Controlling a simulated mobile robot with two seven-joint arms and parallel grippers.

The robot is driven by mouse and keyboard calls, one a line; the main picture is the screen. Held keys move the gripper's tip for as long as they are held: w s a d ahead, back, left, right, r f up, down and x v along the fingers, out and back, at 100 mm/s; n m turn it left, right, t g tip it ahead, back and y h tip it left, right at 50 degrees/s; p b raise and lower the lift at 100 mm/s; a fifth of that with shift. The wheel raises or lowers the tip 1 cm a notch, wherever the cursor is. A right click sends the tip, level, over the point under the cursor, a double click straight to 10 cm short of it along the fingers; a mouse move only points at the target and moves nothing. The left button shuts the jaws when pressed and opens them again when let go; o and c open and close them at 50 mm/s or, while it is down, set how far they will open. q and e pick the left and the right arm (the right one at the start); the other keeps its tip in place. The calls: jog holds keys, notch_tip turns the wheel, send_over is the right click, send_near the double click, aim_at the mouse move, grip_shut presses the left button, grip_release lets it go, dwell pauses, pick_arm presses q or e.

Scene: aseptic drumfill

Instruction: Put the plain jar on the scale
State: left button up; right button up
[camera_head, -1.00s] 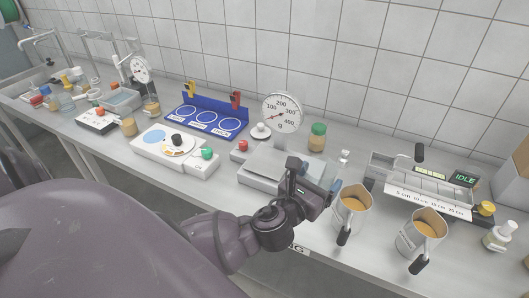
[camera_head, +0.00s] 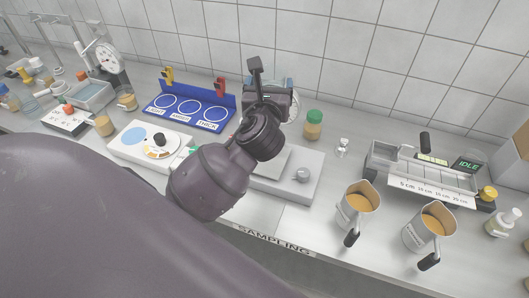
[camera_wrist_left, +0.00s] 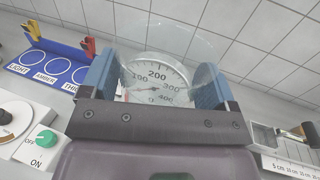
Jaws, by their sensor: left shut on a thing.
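The plain jar (camera_wrist_left: 185,38) is clear, empty-looking glass, held between the blue finger pads of my left gripper (camera_wrist_left: 158,90) in the left wrist view. In the head view my left gripper (camera_head: 274,88) is raised behind the scale's platform, near the dial, and mostly hides the jar. The scale (camera_head: 312,188) is a low grey body with a flat plate and a small round metal piece on its right. Its round dial (camera_wrist_left: 158,72) shows through the glass in the wrist view. My right gripper is out of view.
A green-lidded jar (camera_head: 313,125) stands right of the gripper. Two jugs of amber liquid (camera_head: 358,205) (camera_head: 430,228) stand at the front right. A blue three-ring rack (camera_head: 190,105) and a white dial device (camera_head: 135,160) are on the left. A gauge marked IDLE (camera_head: 420,180) is at the right.

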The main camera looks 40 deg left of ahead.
pick_arm(q)
jog(key=shift+a+r+n+y, duration=0.25)
jog(key=shift+a+n+y, duration=0.05)
jog(key=shift+a+y, duration=0.15)
notch_tip(320, 180, down, 19)
jog(key=b, duration=0.3)
jog(key=shift+f+b, duration=0.15)
jog(key=shift+b, duration=0.15)
jog(key=shift+a+f, duration=0.1)
jog(key=shift+f, duration=0.1)
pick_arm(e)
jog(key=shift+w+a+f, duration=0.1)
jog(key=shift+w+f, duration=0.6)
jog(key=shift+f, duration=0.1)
